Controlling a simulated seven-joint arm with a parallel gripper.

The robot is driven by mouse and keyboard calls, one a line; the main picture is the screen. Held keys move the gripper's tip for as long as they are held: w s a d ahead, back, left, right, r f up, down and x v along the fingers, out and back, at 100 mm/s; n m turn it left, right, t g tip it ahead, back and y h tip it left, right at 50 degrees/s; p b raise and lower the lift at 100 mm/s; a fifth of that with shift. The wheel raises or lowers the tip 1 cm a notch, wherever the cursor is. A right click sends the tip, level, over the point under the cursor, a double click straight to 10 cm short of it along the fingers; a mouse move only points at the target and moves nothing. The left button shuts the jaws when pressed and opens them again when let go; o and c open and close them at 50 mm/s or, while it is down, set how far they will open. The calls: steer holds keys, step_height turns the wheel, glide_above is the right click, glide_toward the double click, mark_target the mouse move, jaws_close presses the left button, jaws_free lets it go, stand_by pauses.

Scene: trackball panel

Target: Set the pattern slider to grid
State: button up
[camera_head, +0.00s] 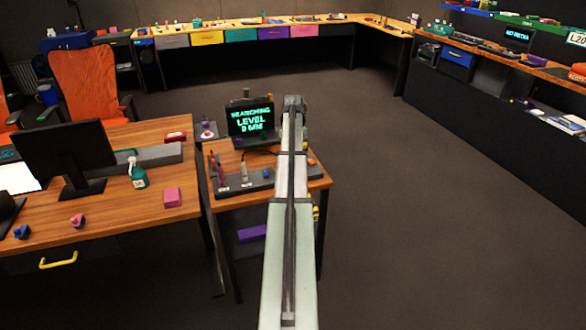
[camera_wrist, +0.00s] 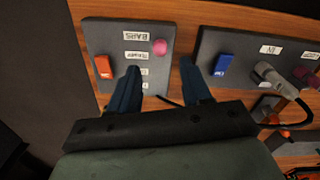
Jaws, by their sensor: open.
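In the wrist view, a dark grey panel (camera_wrist: 100,35) on the wooden desk carries a column of white labels. The readable one says BARS (camera_wrist: 135,36); the others are too small or partly covered to read surely. A pink round knob (camera_wrist: 160,47) sits beside the upper labels; I cannot tell whether it is the slider's handle. An orange switch (camera_wrist: 103,66) is at the panel's left. My gripper (camera_wrist: 159,64) is open and empty above the panel, its two dark blue fingers apart, with the pink knob just beyond the gap. The left finger hides part of the panel.
A second grey panel (camera_wrist: 232,45) at right bears a blue switch (camera_wrist: 222,65) and a grey plug-like part (camera_wrist: 282,77). A monitor (camera_head: 65,150) stands on the left desk.

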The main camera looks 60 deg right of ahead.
steer(key=shift+f, duration=3.55)
steer(key=shift+c, duration=0.2)
jaws_close()
